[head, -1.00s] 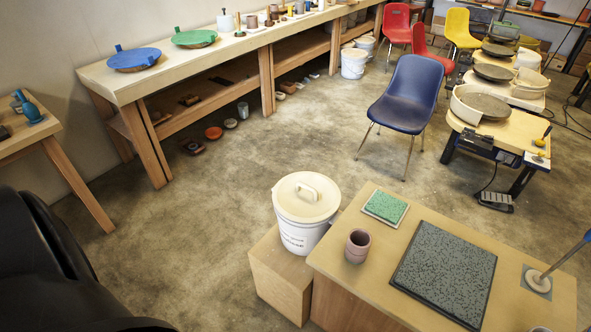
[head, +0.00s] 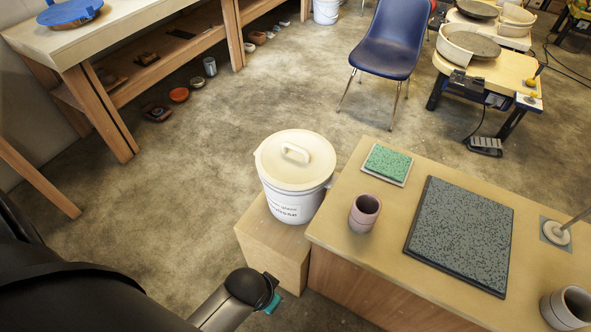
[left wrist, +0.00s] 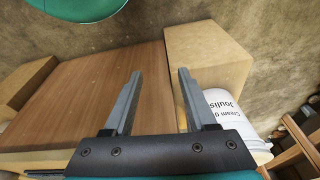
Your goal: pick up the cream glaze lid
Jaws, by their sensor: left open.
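The cream glaze lid (head: 296,158), round with a raised handle, sits on a white bucket (head: 291,207) in the head view. The bucket stands on a wooden block left of the table. My left arm comes in from the lower left of the head view, its end low beside the block; the fingers do not show there. In the left wrist view my left gripper (left wrist: 160,90) is open with nothing between its fingers. The bucket's labelled side (left wrist: 227,112) shows to the right of the fingers, with the lid hardly visible. My right gripper is in neither view.
The wooden block (head: 262,250) adjoins the table (head: 370,261). On the table are a pink cup (head: 364,212), a green tile (head: 387,164), a dark speckled slab (head: 462,235) and another cup (head: 568,307). Open floor (head: 190,190) lies left of the bucket.

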